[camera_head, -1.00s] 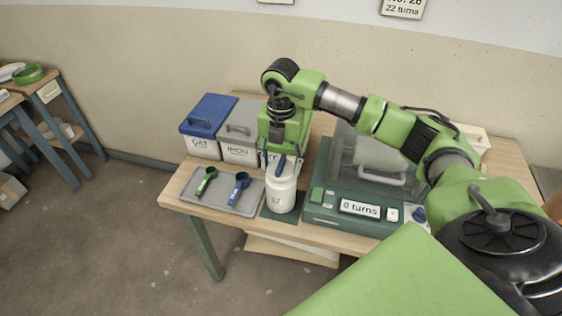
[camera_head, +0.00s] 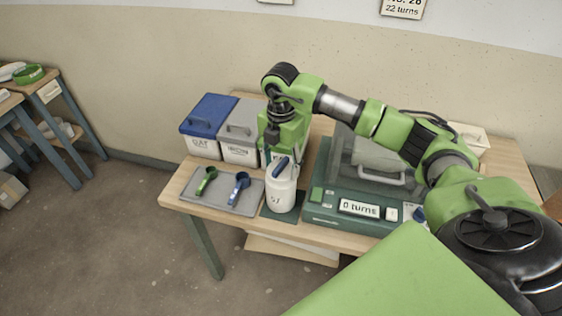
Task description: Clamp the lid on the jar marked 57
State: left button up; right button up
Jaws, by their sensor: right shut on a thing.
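The white jar (camera_head: 281,197) stands upright on a dark green mat (camera_head: 265,212) near the table's front edge. Its dark mark looks like 57 but is blurred. A blue clamp lever (camera_head: 281,167) lies slanted at the top of the jar. My right gripper (camera_head: 279,162) reaches down from above and behind, at the jar's top, and is shut on the lever; its fingertips are partly hidden. The lid's seating is too small to tell. My left gripper is not in view.
A grey tray (camera_head: 223,204) with a green scoop (camera_head: 206,180) and a blue scoop (camera_head: 239,187) lies left of the jar. Lidded buckets (camera_head: 200,147) (camera_head: 240,152) stand behind it.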

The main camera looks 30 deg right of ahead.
jog(key=shift+m, duration=0.4)
jog(key=shift+r+m+p, duration=0.1)
jog(key=shift+m+p, duration=0.4)
jog(key=shift+m, duration=1.6)
jog(key=m+p, duration=0.1)
jog(key=m, duration=0.1)
jog(key=shift+m+p, duration=0.3)
jog(key=shift+p, duration=0.05)
jog(key=shift+f+m, duration=0.25)
jog(key=shift+m, duration=0.55)
jog(key=shift+s, duration=0.1)
